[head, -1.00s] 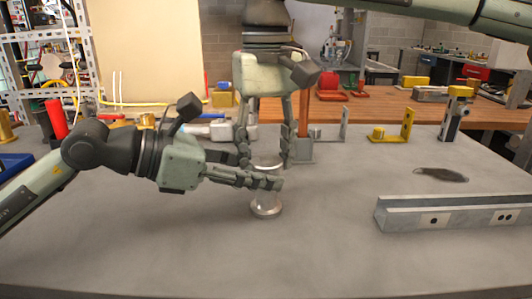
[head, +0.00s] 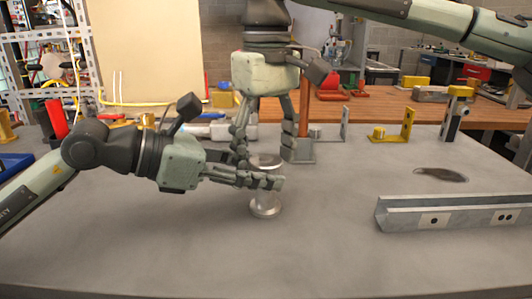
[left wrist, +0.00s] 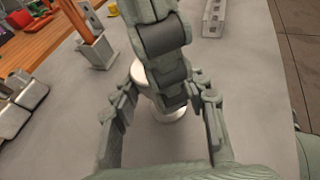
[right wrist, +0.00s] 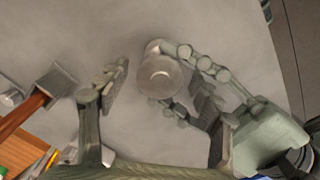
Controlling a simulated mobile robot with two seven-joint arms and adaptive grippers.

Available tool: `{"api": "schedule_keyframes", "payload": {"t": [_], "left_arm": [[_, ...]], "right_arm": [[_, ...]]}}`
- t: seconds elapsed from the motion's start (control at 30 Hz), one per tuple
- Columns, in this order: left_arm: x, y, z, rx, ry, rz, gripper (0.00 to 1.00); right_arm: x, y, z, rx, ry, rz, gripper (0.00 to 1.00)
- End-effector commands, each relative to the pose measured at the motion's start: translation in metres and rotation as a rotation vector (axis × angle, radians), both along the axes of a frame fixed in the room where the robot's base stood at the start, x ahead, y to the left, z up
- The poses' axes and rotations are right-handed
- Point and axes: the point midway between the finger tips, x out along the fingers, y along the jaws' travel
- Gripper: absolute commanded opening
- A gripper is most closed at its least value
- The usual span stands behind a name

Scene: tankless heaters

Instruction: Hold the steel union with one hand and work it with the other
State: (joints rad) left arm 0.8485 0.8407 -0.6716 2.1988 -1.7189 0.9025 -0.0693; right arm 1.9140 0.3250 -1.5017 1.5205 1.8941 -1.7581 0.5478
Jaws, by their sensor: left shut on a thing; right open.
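The steel union (head: 265,207) stands upright on the grey bench, with a wide round foot and a round top (head: 264,160). My left gripper (head: 265,181) comes in level from the left and is shut on its middle, which the fingers partly hide. My right gripper (head: 264,148) points down from above and is open, its fingers either side of the top. In the right wrist view the union's round top (right wrist: 160,76) lies between the open fingers, apart from the left one. In the left wrist view a right gripper finger hides much of the union (left wrist: 170,115).
A grey steel channel (head: 455,213) lies on the right of the bench. A stand with an orange-brown post (head: 301,150) is close behind my right gripper. The front of the bench is clear.

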Motion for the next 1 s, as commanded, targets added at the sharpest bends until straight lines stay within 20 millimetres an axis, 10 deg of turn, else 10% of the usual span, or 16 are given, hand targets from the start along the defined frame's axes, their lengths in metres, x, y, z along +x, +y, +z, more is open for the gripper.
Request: {"api": "schedule_keyframes", "payload": {"t": [0.77,0.8,1.0], "left_arm": [[-0.001,0.000,0.000,0.000,0.002,-0.001,0.00],[-0.001,0.000,0.000,0.000,0.002,-0.001,0.48],[0.000,0.000,0.000,-0.001,0.001,-0.001,0.67]], "right_arm": [[0.000,0.000,0.045,0.000,0.000,-0.001,0.65],[0.000,0.000,0.045,0.000,0.000,-0.001,0.65],[0.000,0.000,0.045,0.000,0.000,-0.002,0.65]]}}
